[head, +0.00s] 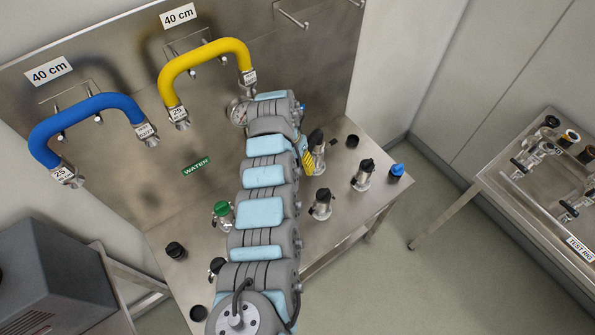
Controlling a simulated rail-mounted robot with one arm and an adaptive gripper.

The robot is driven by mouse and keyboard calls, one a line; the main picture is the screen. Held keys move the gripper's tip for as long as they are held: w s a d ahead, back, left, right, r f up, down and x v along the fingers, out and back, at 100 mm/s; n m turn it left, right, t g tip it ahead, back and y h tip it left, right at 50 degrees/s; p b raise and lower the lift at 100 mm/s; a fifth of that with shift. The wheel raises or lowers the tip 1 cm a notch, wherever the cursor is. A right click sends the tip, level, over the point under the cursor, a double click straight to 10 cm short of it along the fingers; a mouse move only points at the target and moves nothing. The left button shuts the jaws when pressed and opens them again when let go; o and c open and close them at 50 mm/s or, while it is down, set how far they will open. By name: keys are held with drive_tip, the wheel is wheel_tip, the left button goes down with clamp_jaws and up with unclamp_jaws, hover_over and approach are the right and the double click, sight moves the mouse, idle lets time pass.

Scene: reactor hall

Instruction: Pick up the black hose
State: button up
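I see no black hose in the head view. A blue hose (88,108) with metal end fittings hangs bent over a wall hook at the left, under a "40 cm" sign. A yellow hose (205,60) hangs likewise to its right, under another "40 cm" sign. My arm reaches up the middle of the picture, over the steel bench towards the back panel. My gripper cannot be made out; the arm hides what is behind its far end.
The steel bench (340,215) carries several valve fittings, including one with a green cap (222,210) and black-topped ones (321,203). Empty hooks (293,17) show at the top. A gauge (238,112) is partly hidden. A test rig table (540,190) stands right, across open floor (440,265).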

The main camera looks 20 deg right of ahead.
drive_tip(key=shift+f, duration=0.4)
clamp_jaws()
drive_tip(key=shift+r, duration=0.1)
